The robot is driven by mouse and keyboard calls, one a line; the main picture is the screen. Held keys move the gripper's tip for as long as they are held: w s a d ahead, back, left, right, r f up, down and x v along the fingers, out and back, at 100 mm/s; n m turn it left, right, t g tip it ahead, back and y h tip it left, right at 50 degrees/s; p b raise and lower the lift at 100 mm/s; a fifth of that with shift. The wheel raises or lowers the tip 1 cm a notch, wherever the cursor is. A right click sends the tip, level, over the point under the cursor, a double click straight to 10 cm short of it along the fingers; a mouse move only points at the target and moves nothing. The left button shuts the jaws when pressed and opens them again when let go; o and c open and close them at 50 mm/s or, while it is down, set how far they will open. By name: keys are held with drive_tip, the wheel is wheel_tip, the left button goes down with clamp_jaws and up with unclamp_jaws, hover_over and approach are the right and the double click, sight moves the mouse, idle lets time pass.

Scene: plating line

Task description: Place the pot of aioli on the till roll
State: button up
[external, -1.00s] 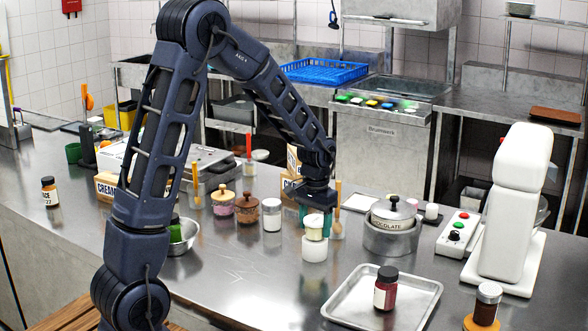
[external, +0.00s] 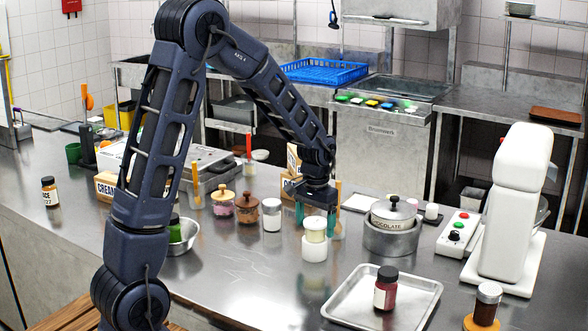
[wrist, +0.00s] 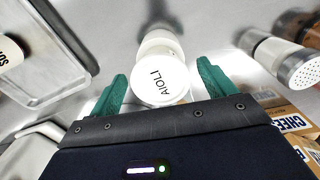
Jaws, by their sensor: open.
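The pot of aioli (external: 315,228) is a small pale pot with a white lid. In the external view it stands upright on top of the till roll (external: 314,249), a short white cylinder on the steel counter. The lid reading AIOLI (wrist: 160,82) faces the camera in the wrist view. My gripper (external: 314,217) is open, its teal fingers on either side of the pot. In the wrist view gaps show between the lid and both fingers of my gripper (wrist: 160,73).
A metal tray (external: 348,318) with a dark-lidded jar (external: 386,289) lies front right. A chocolate pot (external: 393,212) stands to the right in a steel container. Counter in front is clear.

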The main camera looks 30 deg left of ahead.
sight(315, 221)
wheel_tip(315, 221, up, 11)
drive_tip(key=s+a+r+t, duration=0.1)
drive_tip(key=s+a+r, duration=0.2)
drive_tip(key=s+r, duration=0.3)
drive_tip(key=s+a+r+t, duration=0.1)
drive_tip(key=s+a+r, duration=0.3)
drive_tip(key=s, duration=0.4)
drive_tip(key=s+a+n+t, duration=0.1)
drive_tip(key=s+a, duration=0.1)
drive_tip(key=s, duration=0.6)
drive_tip(key=s+a+t, duration=0.1)
drive_tip(key=s+a, duration=0.1)
drive_tip(key=s, duration=0.7)
drive_tip(key=shift+s+a+r+n+t, duration=0.15)
drive_tip(key=shift+s+a+n+t, duration=0.15)
drive_tip(key=shift+n, duration=0.1)
